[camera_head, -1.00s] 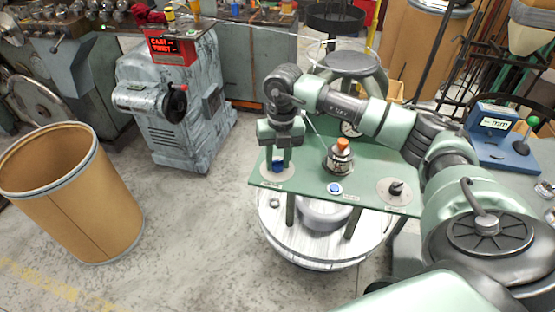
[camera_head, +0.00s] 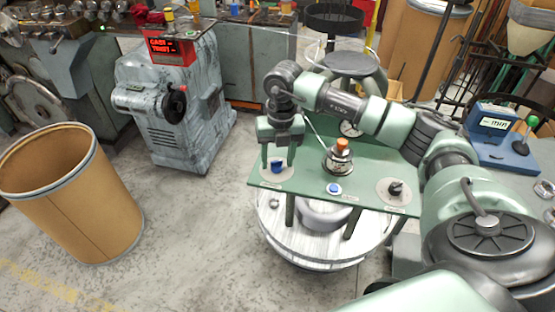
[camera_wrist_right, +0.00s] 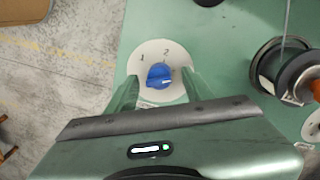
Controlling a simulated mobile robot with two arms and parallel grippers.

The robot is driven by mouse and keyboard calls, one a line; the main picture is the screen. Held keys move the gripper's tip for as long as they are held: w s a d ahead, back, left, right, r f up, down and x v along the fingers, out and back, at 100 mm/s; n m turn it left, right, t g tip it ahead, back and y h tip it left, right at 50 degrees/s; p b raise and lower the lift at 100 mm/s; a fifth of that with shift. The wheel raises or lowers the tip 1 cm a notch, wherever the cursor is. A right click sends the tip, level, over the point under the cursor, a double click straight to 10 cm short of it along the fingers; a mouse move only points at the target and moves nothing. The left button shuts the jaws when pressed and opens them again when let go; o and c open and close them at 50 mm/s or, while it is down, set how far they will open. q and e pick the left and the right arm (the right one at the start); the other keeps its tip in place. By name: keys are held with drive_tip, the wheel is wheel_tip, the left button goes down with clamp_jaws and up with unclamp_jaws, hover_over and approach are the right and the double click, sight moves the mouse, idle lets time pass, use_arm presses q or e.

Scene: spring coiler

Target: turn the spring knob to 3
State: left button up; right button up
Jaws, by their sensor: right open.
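The blue spring knob (camera_wrist_right: 159,76) sits on a round pale dial plate (camera_wrist_right: 143,57) on the green panel. The numbers 1 and 2 show on the plate above the knob; I cannot make out a 3. Which number the knob points to is not clear. The knob also shows in the head view (camera_head: 276,165) at the panel's left end. My right gripper (camera_wrist_right: 158,90) is open, with one finger on each side of the knob. It reaches down over the knob in the head view (camera_head: 278,166). Whether the fingers touch the knob is unclear. My left gripper is out of view.
On the same green panel (camera_head: 305,179) are an orange-topped spool-like device (camera_head: 339,157), a blue button (camera_head: 334,188) and a black knob (camera_head: 396,188). A brown drum (camera_head: 75,200) stands at left, with open floor between. A blue box (camera_head: 492,125) stands at right.

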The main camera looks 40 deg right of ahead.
sight(279, 161)
drive_tip(key=r, duration=0.7)
drive_tip(key=shift+s+d+r+b, duration=0.1)
drive_tip(key=shift+d+b, duration=0.15)
drive_tip(key=shift+b, duration=0.15)
